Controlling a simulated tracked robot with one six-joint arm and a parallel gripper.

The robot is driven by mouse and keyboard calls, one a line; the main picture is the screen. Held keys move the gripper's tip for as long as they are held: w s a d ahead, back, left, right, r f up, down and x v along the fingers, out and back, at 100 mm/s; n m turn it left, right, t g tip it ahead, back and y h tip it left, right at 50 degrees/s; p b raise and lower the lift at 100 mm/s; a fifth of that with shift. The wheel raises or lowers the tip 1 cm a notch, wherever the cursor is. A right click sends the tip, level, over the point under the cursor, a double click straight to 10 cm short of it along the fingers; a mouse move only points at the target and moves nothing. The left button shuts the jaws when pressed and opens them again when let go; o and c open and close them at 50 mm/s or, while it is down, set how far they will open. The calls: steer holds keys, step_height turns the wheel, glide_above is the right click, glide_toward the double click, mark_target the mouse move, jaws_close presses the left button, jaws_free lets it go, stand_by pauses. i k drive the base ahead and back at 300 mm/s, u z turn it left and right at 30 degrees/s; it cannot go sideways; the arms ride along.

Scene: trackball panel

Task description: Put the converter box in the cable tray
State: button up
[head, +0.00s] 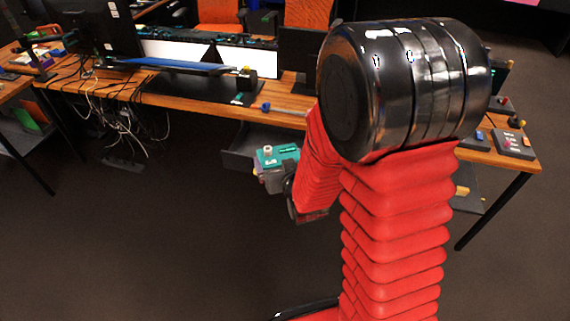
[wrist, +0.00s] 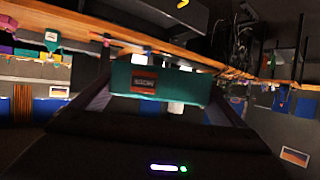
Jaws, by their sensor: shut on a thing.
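The converter box appears to be the teal-topped grey box (head: 278,155), with a small pale knob on top, held in front of the desk. In the wrist view its teal side with a reddish label (wrist: 160,84) fills the space between the fingers. My gripper (head: 287,183) is shut on it; its dark fingers show on either side in the wrist view (wrist: 160,108). A dark grey open tray (head: 238,160), probably the cable tray, hangs under the desk edge behind the box. The box and my arm hide part of it, and its inside is mostly not visible.
The wooden desk (head: 200,103) carries a dark mat, a long blue-topped panel (head: 180,66), monitors and small control boxes (head: 513,143) at right. Cables (head: 110,122) hang below its left part, above a power strip (head: 125,162). The floor in front is clear.

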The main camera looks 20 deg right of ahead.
mark_target(262, 144)
steer(key=k, duration=0.25)
steer(key=z, duration=0.9)
steer(key=i, duration=1.95)
steer(key=u, duration=0.1)
